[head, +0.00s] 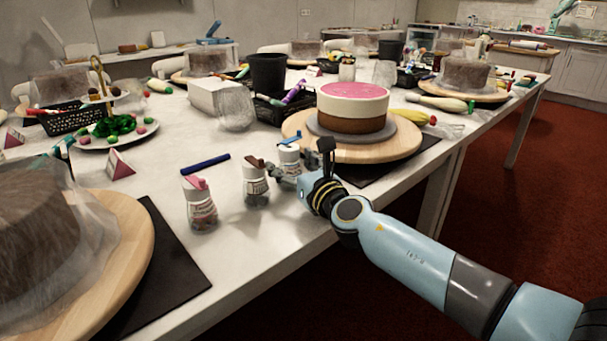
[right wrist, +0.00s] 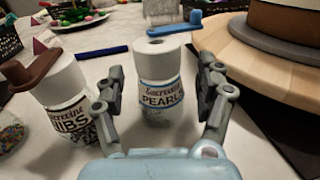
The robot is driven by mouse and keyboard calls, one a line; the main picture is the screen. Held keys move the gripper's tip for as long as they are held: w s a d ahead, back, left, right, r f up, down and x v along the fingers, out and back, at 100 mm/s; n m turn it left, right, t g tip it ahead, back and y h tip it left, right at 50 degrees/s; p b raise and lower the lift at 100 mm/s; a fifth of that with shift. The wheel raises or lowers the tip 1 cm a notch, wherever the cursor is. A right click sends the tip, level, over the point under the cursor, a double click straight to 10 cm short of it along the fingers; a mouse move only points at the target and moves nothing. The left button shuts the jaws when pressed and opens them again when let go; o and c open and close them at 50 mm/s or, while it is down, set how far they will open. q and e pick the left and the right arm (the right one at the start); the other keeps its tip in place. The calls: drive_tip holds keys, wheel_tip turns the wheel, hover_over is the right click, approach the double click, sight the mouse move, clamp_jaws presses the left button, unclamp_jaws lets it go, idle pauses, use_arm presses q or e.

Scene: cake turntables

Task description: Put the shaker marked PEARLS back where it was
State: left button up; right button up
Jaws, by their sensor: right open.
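The PEARLS shaker (head: 289,157) has a white top with a blue crank. It stands upright on the white table, in front of the cake turntable. In the right wrist view the shaker (right wrist: 162,92) shows its PEARLS label between the two fingers. My right gripper (head: 291,174) is open around it, with gaps visible on both sides in the wrist view (right wrist: 161,88). A shaker marked NIBS (right wrist: 60,95), with a brown crank, stands to its left; it also shows in the head view (head: 256,184). My left gripper is not in view.
A pink-lidded shaker (head: 200,207) stands further left, near a dark blue stick (head: 205,164). A pink-topped cake (head: 352,105) sits on a wooden turntable (head: 405,143) just behind my gripper. A wrapped cake (head: 45,225) fills the near left.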

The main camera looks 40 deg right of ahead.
drive_tip(key=s, duration=0.3)
drive_tip(key=s+a, duration=0.1)
drive_tip(key=s, duration=0.7)
drive_tip(key=shift+a, duration=0.3)
